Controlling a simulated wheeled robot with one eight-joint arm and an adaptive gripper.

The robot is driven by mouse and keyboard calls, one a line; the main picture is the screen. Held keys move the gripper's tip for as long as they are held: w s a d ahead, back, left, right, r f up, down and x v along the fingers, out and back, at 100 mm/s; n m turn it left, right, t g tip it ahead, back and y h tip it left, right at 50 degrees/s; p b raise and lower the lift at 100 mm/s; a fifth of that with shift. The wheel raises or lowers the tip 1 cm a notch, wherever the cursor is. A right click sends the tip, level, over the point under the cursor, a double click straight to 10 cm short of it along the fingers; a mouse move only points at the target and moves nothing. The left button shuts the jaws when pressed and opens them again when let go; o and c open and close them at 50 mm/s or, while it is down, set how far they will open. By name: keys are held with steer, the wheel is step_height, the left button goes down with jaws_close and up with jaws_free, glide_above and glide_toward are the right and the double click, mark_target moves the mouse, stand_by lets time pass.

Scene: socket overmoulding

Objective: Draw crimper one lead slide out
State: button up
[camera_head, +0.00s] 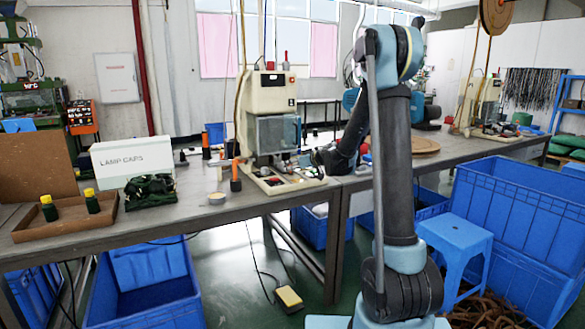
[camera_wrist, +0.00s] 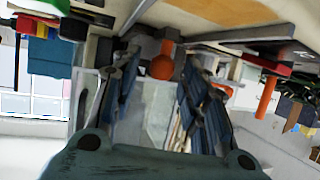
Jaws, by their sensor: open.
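Crimper one seems to be the cream machine (camera_head: 270,95) with a clear guard, on the near bench. Its low base (camera_head: 283,181) carries small parts; I cannot make out the lead slide there. My gripper (camera_head: 322,160) is at the right side of this machine, dark and partly merged with the arm behind. In the wrist view my gripper (camera_wrist: 158,80) has its two dark fingers apart. A round orange knob (camera_wrist: 162,67) on a grey block shows between the fingertips. I cannot tell whether the fingers touch it, or whether it belongs to the slide.
A lamp caps box (camera_head: 132,160), a brown tray (camera_head: 65,218) with two bottles and a dark green bundle (camera_head: 150,190) are left on the bench. Another cream machine (camera_head: 485,100) is at the right. Blue crates (camera_head: 525,215) and a blue stool (camera_head: 455,240) occupy the floor.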

jaws_close()
steer(key=s+d, duration=0.1)
steer(key=s, duration=0.2)
steer(key=s+d, duration=0.2)
steer(key=s, duration=0.1)
steer(key=s+d, duration=0.2)
steer(key=s, duration=0.1)
steer(key=shift+d, duration=0.25)
jaws_free()
steer(key=v, duration=1.2)
steer(key=shift+f, duration=0.1)
stand_by(0.3)
